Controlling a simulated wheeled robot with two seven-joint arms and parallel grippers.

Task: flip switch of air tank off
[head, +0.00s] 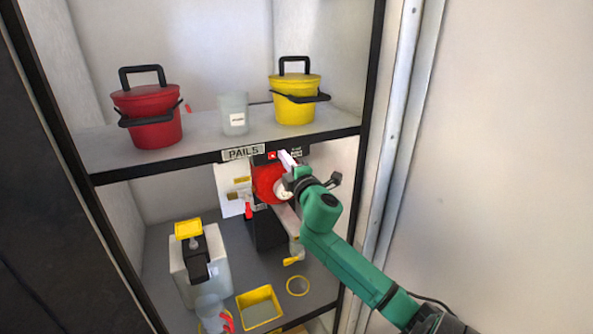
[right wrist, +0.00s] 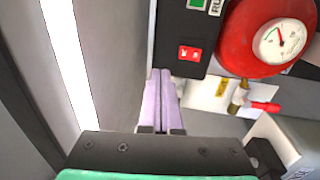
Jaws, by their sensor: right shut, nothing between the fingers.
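The air tank is a red round body (head: 264,181) with a white dial gauge, below the shelf edge. In the right wrist view the red tank (right wrist: 232,40) and its gauge (right wrist: 281,40) fill the upper right. A red rocker switch (head: 272,156) sits on a black panel beside the tank. It also shows in the right wrist view (right wrist: 190,53); I cannot tell which way it is set. My right gripper (head: 284,154) is shut and empty, its pale fingertips (right wrist: 160,73) just beside and below the switch in the wrist view. I cannot tell whether they touch the panel. My left gripper is out of view.
The upper shelf holds a red pail (head: 150,130), a cup (head: 233,125) and a yellow pail (head: 297,108). Below stand a white canister (head: 185,275), a yellow tray (head: 243,301) and a clear jug (head: 210,305). The shelf edge (head: 205,157) lies close above my gripper.

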